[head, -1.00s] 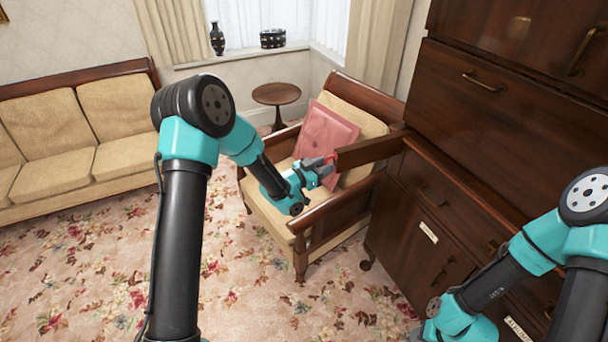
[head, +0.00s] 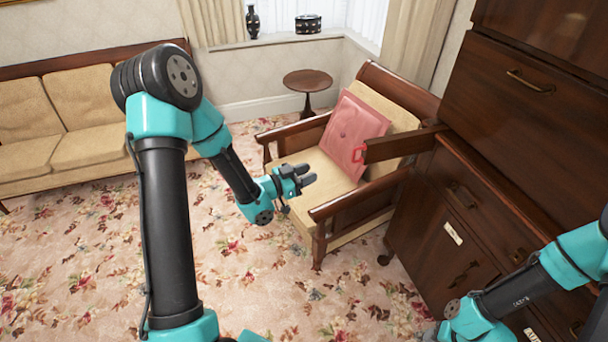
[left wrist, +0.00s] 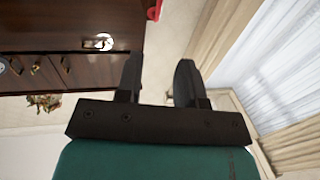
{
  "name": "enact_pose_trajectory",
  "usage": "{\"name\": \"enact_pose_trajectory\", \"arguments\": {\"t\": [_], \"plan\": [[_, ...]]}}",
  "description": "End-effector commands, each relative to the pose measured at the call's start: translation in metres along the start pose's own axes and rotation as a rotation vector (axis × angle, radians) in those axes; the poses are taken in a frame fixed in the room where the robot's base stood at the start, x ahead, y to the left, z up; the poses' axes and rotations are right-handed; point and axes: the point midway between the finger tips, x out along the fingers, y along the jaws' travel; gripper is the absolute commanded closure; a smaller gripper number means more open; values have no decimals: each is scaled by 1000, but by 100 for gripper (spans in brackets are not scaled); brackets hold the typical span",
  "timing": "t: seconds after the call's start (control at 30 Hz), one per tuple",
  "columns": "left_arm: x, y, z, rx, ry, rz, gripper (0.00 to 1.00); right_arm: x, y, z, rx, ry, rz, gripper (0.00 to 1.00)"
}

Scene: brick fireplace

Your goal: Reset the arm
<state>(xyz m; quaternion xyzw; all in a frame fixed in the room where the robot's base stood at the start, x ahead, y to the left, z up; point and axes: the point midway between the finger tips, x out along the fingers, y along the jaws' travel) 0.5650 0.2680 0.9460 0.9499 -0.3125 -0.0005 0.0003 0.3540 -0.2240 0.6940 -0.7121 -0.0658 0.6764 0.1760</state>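My left arm (head: 168,225) comes in from the left and bends toward the armchair. My left gripper (head: 308,174) is open and empty, in front of the armchair seat and left of the pulled-out drawer. In the left wrist view its two dark fingers (left wrist: 159,85) stand apart with nothing between them.
The armchair (head: 330,212) with a pink cushion (head: 350,130) stands beside the cabinet (head: 475,190). A round side table (head: 307,80) is behind. A beige sofa (head: 85,145) lines the left wall. The flowered carpet (head: 260,290) is open in front.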

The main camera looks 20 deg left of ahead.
Motion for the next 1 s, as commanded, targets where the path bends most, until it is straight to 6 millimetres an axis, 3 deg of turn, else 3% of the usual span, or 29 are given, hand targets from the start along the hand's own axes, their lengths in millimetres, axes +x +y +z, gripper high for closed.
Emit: {"name": "enact_pose_trajectory", "arguments": {"t": [0.13,0.67,0.77,0.87,1.0], "plan": [[-8,0,0,0,0,-1,65,0,0,0,0,0,0,57],[-8,1,4,-7,-13,-3,65,0,0,0,0,0,0,57],[-8,3,19,-39,-69,-19,65,0,0,0,0,0,0,57],[-9,8,50,-105,-185,-52,65,0,0,0,0,0,0,57],[-22,26,115,-257,-439,-121,65,0,0,0,0,0,0,57]]}}
